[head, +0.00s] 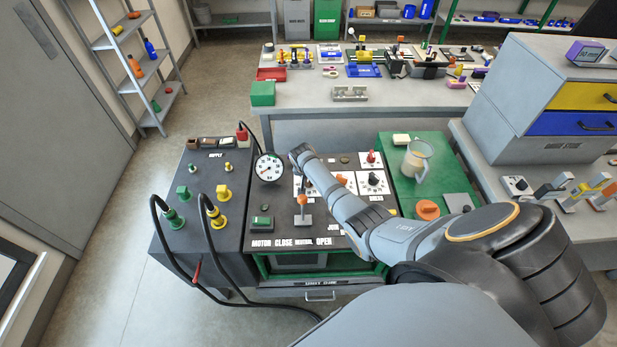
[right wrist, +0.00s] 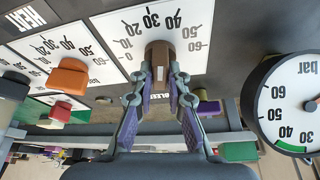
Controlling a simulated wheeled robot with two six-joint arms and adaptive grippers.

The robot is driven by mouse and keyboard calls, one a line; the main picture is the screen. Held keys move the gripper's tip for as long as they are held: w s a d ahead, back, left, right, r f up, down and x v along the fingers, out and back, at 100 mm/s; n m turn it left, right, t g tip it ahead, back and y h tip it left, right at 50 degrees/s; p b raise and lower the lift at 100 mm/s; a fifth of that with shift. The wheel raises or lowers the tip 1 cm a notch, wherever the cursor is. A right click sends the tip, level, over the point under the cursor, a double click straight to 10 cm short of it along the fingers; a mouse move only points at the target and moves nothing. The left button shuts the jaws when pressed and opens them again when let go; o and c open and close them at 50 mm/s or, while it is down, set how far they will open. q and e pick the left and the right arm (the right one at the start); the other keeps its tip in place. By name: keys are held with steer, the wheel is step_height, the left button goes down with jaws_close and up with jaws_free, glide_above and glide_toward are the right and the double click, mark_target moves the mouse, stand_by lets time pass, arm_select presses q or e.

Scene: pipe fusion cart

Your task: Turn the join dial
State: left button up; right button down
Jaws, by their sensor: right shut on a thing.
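A brown knob (right wrist: 160,57) stands on a white dial face (right wrist: 196,28) with numbers up to 60 in the right wrist view. My right gripper (right wrist: 160,80) is shut on this knob, one finger on each side. A label there starting "JOI" is partly covered by my arm. My left gripper is not in view.
A round bar gauge (head: 268,167) stands close to the held knob; it also shows in the right wrist view (right wrist: 295,105). An orange knob (right wrist: 68,77) is on a neighbouring dial. A grey lever (head: 303,210) rises nearby. A jug (head: 417,160) stands on the green top.

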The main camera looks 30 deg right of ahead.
steer(key=c, duration=1.5)
jaws_free()
steer(key=shift+w+r, duration=0.15)
steer(key=shift+o, duration=0.9)
steer(key=shift+a, duration=0.1)
